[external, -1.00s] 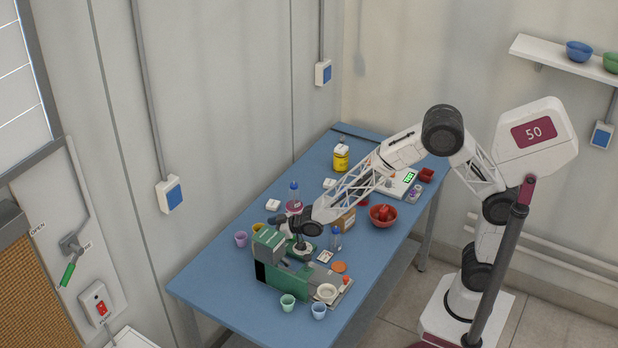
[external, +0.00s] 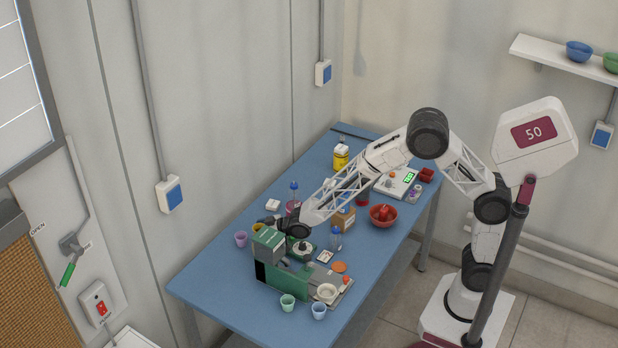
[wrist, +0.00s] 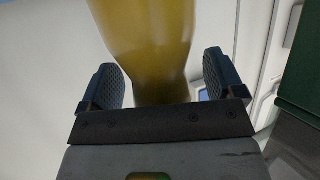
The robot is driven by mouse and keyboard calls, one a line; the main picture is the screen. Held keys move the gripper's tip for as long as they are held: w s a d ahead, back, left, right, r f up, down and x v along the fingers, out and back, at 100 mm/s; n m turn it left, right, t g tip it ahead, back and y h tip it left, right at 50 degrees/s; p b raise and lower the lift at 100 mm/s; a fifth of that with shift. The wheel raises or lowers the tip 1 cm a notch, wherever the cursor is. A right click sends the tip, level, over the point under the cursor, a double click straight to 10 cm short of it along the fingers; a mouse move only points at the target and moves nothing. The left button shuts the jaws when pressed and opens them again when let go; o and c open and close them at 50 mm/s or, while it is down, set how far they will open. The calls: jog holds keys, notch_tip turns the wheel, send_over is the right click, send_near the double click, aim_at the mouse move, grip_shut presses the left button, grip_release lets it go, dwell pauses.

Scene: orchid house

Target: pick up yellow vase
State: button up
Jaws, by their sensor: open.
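The yellow vase (wrist: 150,40) fills the upper middle of the wrist view, its sides curving in toward a narrower part. My gripper (wrist: 162,78) is open, with one dark padded finger on each side of the vase; a gap shows at each finger. The vase's top and full shape are out of that view. In the external view only a small yellow part of the vase (external: 257,227) shows, behind the green machine and beside my gripper (external: 274,230).
The green machine (external: 284,281) stands close beside my gripper. A purple cup (external: 241,238) is left of the vase. A green cup (external: 287,302) and a blue cup (external: 319,311) stand in front. A yellow jar (external: 341,157) is farther back. The table's near-left corner is clear.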

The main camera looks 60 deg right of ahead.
jog(key=shift+c, duration=0.3)
jog(key=c, duration=1.5)
jog(key=shift+r, duration=0.1)
notch_tip(320, 180, up, 28)
jog(key=shift+f, duration=0.1)
dwell(0.4)
